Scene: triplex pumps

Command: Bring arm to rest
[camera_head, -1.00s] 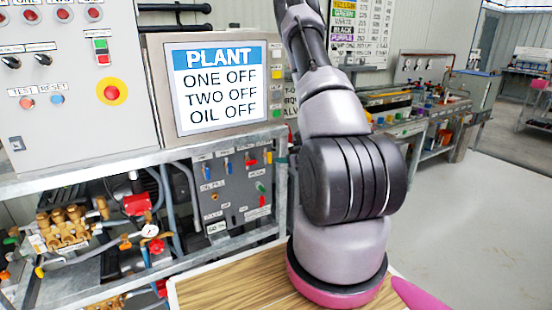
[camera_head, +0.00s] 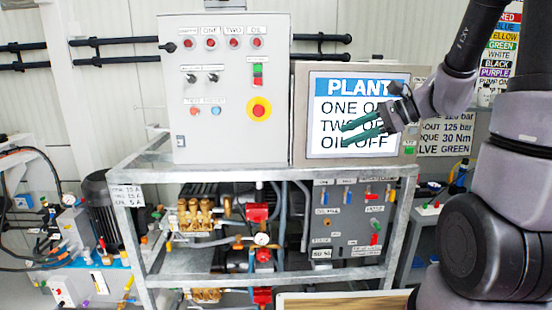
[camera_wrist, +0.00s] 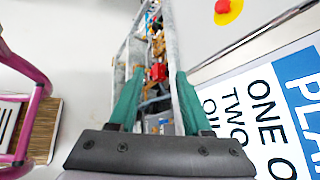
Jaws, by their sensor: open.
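My gripper (camera_head: 362,130) is in front of the plant display screen (camera_head: 335,90) in the head view, its green fingers pointing left. In the wrist view the two green fingers of my gripper (camera_wrist: 155,95) stand apart with nothing between them. My arm comes in from the right side of the head view, bent at the elbow. The screen reads PLANT, ONE OFF, TWO OFF, OIL OFF, partly covered by the gripper. I cannot tell how far the fingers are from the screen.
A grey control box (camera_head: 225,130) with a red emergency button (camera_head: 259,109) stands left of the screen. Below are a metal frame (camera_head: 150,200), brass pump parts (camera_head: 196,213) and a valve panel (camera_head: 350,220). A wooden-topped surface (camera_head: 340,300) lies at the bottom.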

